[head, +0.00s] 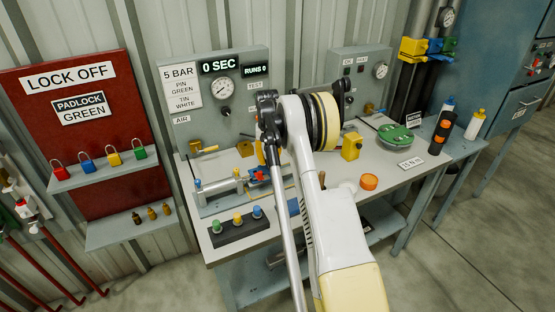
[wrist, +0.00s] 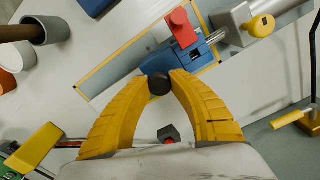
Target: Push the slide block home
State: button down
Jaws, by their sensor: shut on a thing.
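The blue slide block (wrist: 185,55) shows in the wrist view, in a yellow-edged pale tray (wrist: 120,72), with a red piece (wrist: 182,27) on top. In the head view the red piece (head: 259,175) shows on the bench beside my arm. My gripper (wrist: 158,84) has its yellow fingers closed on a small round black knob (wrist: 158,82), right at the block's near end. I cannot tell whether the knob is part of the block. In the head view my arm hides most of the gripper.
A grey cylinder with a yellow knob (wrist: 261,26) lies beyond the block. A dark rack with coloured pegs (head: 238,232) stands at the bench front. An orange cap (head: 369,182) and a yellow block (head: 351,147) are right of my arm. A gauge panel (head: 213,100) stands behind.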

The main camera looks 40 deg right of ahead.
jog(key=c, duration=1.5)
grip_release()
jog(key=shift+a, duration=0.2)
jog(key=o, duration=0.4)
jog(key=shift+w+a, duration=0.1)
jog(key=shift+a, duration=0.05)
jog(key=shift+r, duration=0.1)
notch_tip(320, 180, up, 12)
